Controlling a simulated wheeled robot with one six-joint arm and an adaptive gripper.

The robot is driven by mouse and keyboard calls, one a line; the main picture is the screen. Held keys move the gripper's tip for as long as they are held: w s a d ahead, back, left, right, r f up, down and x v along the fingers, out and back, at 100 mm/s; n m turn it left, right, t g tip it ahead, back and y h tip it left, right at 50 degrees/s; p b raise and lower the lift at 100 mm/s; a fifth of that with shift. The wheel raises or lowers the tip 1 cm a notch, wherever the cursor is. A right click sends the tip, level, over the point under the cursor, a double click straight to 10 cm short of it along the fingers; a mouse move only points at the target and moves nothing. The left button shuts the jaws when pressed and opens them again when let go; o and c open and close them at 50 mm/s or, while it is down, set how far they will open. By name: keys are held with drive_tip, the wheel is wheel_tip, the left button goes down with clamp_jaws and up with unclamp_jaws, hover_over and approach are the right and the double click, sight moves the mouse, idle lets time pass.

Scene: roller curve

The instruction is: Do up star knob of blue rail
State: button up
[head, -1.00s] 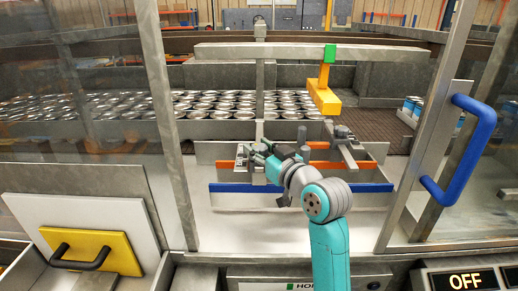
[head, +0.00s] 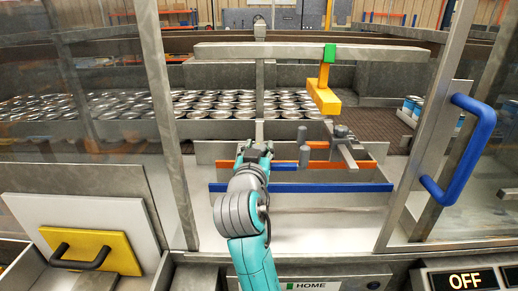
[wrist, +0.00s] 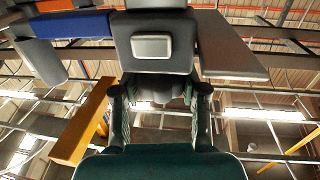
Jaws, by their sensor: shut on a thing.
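The long blue rail (head: 330,187) runs across the front of the guide assembly in the head view. My gripper (head: 256,148) is at the left part of the assembly, beyond the blue rail in the picture. In the wrist view my gripper (wrist: 160,100) has its fingers closed around a dark knob-like part (wrist: 160,86), which I take as the star knob. My arm and fingers hide most of it, so its star shape and tightness cannot be told. A blue bar (wrist: 62,25) shows at upper left in the wrist view.
An orange rail (head: 345,164) lies behind the blue one. Grey posts (head: 304,155) and a clamp (head: 341,132) stand to the right of my gripper. A yellow block (head: 325,98) hangs above. A door with a blue handle (head: 432,190) is at right. Rows of cans (head: 215,104) stand behind.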

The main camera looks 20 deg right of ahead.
drive_tip(key=shift+r+m+g+h, duration=0.2)
drive_tip(key=shift+m+g+h, duration=0.7)
drive_tip(key=shift+h, duration=0.5)
drive_tip(key=o, duration=0.9)
drive_tip(key=shift+o, duration=1.3)
drive_tip(key=shift+f, duration=0.1)
drive_tip(key=v, duration=1.2)
